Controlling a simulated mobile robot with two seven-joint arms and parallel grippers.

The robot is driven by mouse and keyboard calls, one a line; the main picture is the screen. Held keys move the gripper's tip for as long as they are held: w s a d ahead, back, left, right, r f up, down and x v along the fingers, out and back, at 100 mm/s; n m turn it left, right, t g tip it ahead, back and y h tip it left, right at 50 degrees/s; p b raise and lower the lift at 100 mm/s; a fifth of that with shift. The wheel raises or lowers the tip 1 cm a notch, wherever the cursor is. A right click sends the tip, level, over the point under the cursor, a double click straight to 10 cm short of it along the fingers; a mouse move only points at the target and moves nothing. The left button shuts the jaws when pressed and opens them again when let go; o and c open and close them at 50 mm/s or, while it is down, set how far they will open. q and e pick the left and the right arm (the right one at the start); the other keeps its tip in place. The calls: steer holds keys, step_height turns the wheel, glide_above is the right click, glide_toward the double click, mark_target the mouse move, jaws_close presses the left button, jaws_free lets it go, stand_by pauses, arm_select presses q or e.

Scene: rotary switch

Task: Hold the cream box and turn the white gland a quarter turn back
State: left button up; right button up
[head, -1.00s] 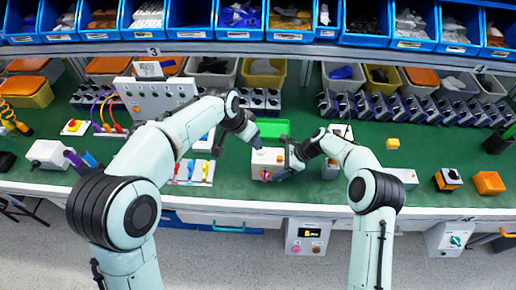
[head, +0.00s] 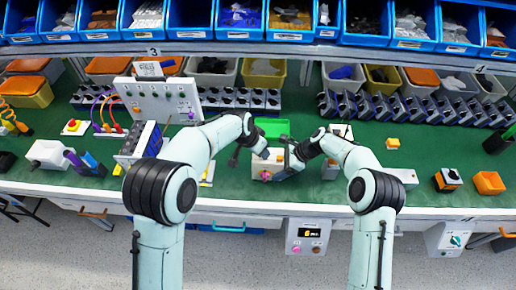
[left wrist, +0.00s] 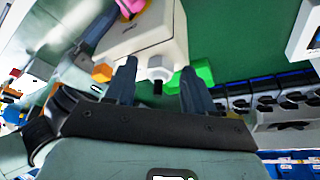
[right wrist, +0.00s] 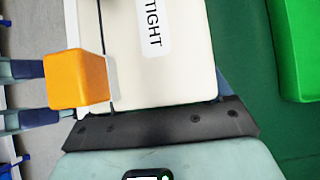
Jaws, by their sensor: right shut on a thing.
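The cream box (head: 268,157) stands on the green bench in the head view. It fills much of the right wrist view (right wrist: 160,60), with a label reading TIGHT. My right gripper (head: 287,160) is shut on the box from the right; its fingers are largely hidden behind the box in the right wrist view. The white gland (left wrist: 160,66) sticks out of the box side in the left wrist view, with a dark stub at its end. My left gripper (head: 237,157) is open left of the box. Its fingers appear either side of the gland, with gaps; contact is not visible.
An orange cube (right wrist: 75,78) is by the box, and a green tray (head: 272,127) lies behind it. A pink knob (left wrist: 130,7) is on the box. A grey-white panel (head: 160,101) stands left at the back.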

arm_select(q)
steer(key=c, duration=0.8)
steer(key=shift+n, duration=0.3)
steer(key=n, duration=0.1)
steer(key=n+y, duration=0.1)
steer(key=n, duration=0.1)
steer(key=shift+s+d+t, duration=0.15)
steer(key=shift+d+t, duration=0.1)
steer(key=shift+t, duration=0.05)
steer(key=shift+d+n+y, duration=0.15)
steer(key=shift+n+y, duration=0.75)
steer(key=shift+n, duration=1.1)
steer(key=o, duration=1.1)
steer(key=shift+c, duration=0.2)
